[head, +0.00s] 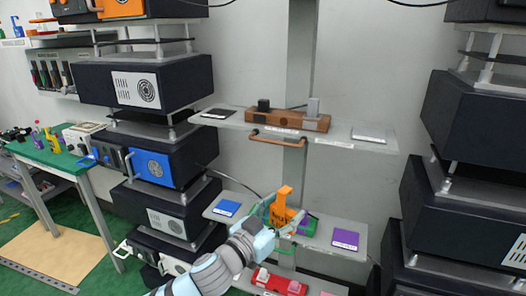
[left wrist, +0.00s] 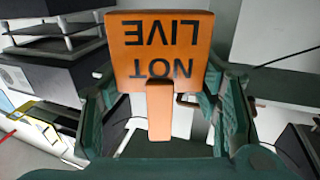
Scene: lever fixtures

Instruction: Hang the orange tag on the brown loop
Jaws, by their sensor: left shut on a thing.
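The orange tag (head: 283,209) is held upright, with a narrow piece at its top, in front of the lower shelf. In the left wrist view the tag (left wrist: 160,45) shows "NOT LIVE" upside down, with a narrow orange piece between the fingers. My left gripper (head: 281,222) is shut on the tag, its green fingers (left wrist: 160,110) on either side. The brown loop (head: 278,139) is a bar under the front edge of the upper shelf, above the tag and apart from it. My right gripper is in neither view.
The upper shelf (head: 229,121) carries a brown block (head: 288,120) with a black and a grey lever. The lower shelf (head: 341,252) holds a blue plate (head: 227,208) and a purple plate (head: 345,239). Dark equipment stacks (head: 150,83) stand on both sides. A red block (head: 277,281) sits below.

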